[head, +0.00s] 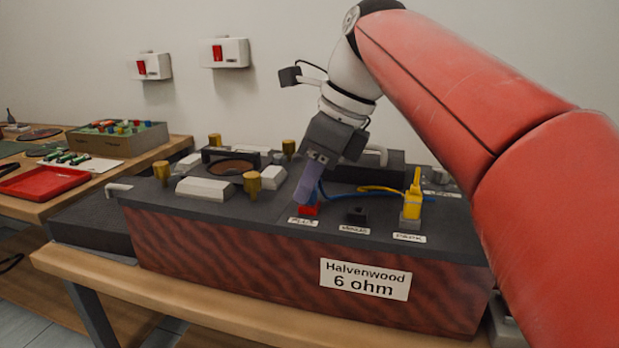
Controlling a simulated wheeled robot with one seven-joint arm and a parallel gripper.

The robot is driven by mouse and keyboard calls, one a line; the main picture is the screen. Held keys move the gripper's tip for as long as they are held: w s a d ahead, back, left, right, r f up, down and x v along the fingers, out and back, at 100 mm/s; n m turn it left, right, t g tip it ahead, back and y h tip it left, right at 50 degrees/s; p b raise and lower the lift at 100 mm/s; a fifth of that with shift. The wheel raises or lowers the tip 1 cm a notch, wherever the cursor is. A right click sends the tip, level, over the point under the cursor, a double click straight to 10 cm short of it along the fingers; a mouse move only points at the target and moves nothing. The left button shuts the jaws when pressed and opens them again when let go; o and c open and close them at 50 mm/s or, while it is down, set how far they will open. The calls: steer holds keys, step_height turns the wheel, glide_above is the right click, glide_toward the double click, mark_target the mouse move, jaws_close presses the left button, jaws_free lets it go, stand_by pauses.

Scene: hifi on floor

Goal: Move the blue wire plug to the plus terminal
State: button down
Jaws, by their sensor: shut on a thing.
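My gripper (304,201) points down at the front of the device, shut, with its fingertips right at the red plus terminal (309,211). The blue wire (335,196) runs to the right from just behind the fingers. Its plug is mostly hidden by the fingers, which close on it above the red terminal. I cannot tell whether the plug is seated in the terminal. The "PLUS" label (302,222) lies in front. The black minus terminal (356,214) to the right looks empty. A yellow plug (413,196) stands upright in the grey park holder (410,222).
The dark device (240,247), labelled "Halvenwood 6 ohm" (365,280), sits on a wooden bench (150,309). Brass posts (252,184) and white blocks (205,189) rise from its top left. A side table at left holds a red tray (42,183) and a parts box (118,138).

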steer(key=c, duration=1.3)
jaws_free()
steer(key=shift+p+v, duration=0.3)
steer(key=shift+v, duration=3.6)
